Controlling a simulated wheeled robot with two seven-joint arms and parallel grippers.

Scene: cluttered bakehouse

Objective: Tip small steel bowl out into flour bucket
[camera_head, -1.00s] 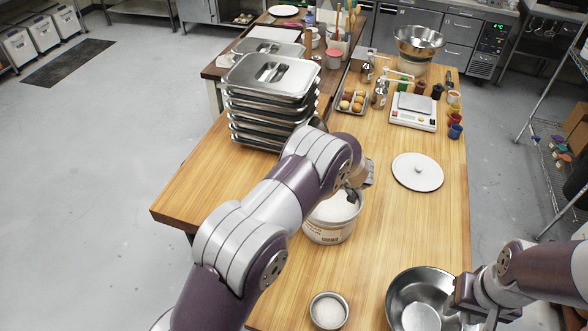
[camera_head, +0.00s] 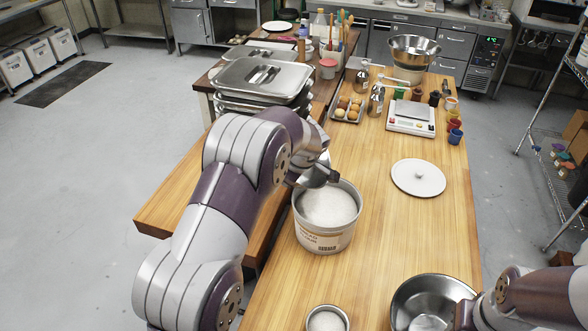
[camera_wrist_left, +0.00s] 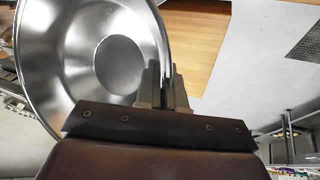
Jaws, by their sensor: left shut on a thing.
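My left gripper (camera_wrist_left: 163,78) is shut on the rim of a shiny steel bowl (camera_wrist_left: 75,55). In the left wrist view I look into this bowl; its inside looks bare and reflective. In the head view my left gripper (camera_head: 318,174) is at the back left rim of the flour bucket, and my arm hides most of the held bowl. The flour bucket (camera_head: 322,242) is a pale, labelled tub filled with white flour, upright on the table. My right gripper (camera_head: 464,315) is by the rim of a larger steel bowl (camera_head: 405,296) at the front right; its fingers are unclear.
A small bowl of white powder (camera_head: 327,321) stands at the front edge of the view. A white round lid (camera_head: 418,178) lies right of the bucket. Stacked steel pans (camera_head: 262,80) stand behind my left arm. A scale (camera_head: 411,118) and several small pots are farther back.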

